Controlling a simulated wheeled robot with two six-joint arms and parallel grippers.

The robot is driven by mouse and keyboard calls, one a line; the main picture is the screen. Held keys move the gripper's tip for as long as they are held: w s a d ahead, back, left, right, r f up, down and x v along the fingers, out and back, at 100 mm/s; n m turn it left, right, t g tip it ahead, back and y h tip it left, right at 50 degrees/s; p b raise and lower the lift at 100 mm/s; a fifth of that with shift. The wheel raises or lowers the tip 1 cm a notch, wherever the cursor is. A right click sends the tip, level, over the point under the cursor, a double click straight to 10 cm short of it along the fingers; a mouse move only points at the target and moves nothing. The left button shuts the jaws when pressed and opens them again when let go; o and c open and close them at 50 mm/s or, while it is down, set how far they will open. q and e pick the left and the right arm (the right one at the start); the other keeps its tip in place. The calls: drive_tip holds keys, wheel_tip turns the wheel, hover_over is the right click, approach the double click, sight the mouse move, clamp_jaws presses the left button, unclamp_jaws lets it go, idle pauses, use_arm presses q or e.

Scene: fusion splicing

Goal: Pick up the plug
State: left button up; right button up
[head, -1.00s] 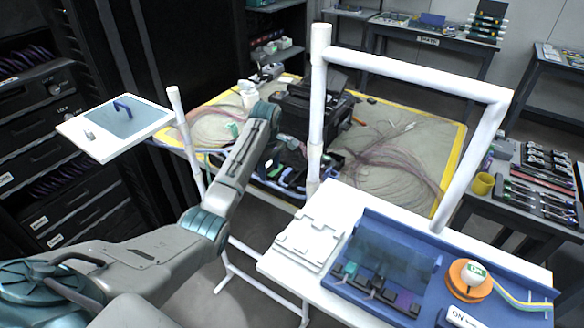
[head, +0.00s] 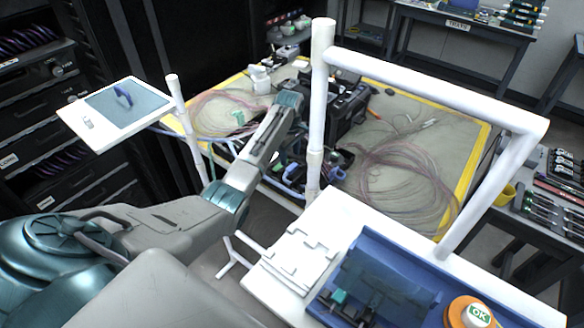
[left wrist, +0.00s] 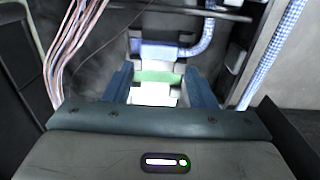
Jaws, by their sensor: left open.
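My left gripper (left wrist: 160,78) is open in the left wrist view, one blue finger on each side of a white-and-green block (left wrist: 157,77). This block may be the plug; I cannot tell whether the fingers touch it. Just beyond it is a blue connector piece (left wrist: 158,49), with a blue-and-white braided cable (left wrist: 207,38) running up beside it. In the head view my left arm reaches over the yellow-edged work mat (head: 400,108), and its gripper is down beside the black device (head: 350,106), its fingertips hard to make out. My right gripper is not in view.
A white post-and-rail frame (head: 317,110) stands close to the right of my left arm. A white table (head: 262,285) with a blue tray (head: 410,262) is in front. Pink fibre strands (left wrist: 75,45) hang left of the gripper. A small panel (head: 75,122) is at left.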

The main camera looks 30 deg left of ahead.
sight(292, 167)
use_arm(q)
drive_tip(key=f, duration=0.2)
drive_tip(key=f+p, duration=0.1)
drive_tip(key=shift+d+f, duration=0.3)
drive_tip(key=shift+f, duration=0.65)
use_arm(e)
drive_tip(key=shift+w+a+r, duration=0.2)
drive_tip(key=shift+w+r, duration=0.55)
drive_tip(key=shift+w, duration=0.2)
use_arm(q)
drive_tip(key=c, duration=0.6)
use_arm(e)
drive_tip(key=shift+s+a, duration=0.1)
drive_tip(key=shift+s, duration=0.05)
use_arm(q)
wheel_tip(292, 167, up, 10)
drive_tip(key=shift+r+b, duration=0.1)
drive_tip(key=shift+b, duration=0.75)
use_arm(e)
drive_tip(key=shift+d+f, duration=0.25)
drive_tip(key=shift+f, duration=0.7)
